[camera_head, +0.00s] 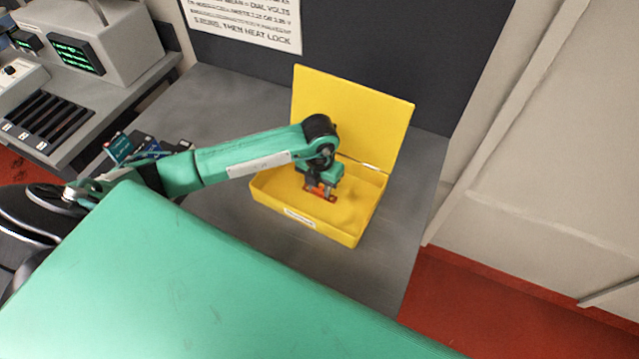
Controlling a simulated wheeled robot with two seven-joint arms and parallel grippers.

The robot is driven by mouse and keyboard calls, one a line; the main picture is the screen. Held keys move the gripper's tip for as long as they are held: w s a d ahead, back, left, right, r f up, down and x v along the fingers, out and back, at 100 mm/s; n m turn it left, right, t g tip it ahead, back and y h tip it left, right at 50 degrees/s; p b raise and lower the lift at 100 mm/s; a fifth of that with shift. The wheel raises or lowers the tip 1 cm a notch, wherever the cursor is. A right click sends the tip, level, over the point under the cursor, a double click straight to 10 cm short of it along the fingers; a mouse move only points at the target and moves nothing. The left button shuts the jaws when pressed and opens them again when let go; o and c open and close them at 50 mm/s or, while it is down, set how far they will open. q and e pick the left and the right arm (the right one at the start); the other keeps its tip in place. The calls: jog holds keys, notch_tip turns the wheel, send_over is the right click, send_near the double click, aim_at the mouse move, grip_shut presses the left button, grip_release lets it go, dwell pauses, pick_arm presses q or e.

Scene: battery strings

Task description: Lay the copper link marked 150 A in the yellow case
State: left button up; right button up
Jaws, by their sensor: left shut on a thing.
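The yellow case (360,236) stands open on the grey bench, its lid (365,115) upright at the back. My left gripper (320,188) reaches in from the left and points down inside the case. It is shut on a small copper-coloured link (321,192), which is just above or at the case floor; I cannot tell if it touches. The marking on the link is too small to read. My right gripper is not in view.
Instruments with green displays (77,54) and a dark slotted rack (45,122) stand at the left. A printed sign (248,20) hangs on the dark back panel. A pale cabinet wall (540,170) is at the right.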

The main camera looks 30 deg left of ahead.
aim_at(320, 188)
pick_arm(q)
jog(key=shift+f, duration=0.15)
jog(key=o, duration=1)
jog(key=shift+r, duration=0.4)
notch_tip(320, 188, up, 12)
jog(key=b, duration=0.4)
jog(key=shift+f, duration=0.2)
jog(key=shift+f, duration=0.1)
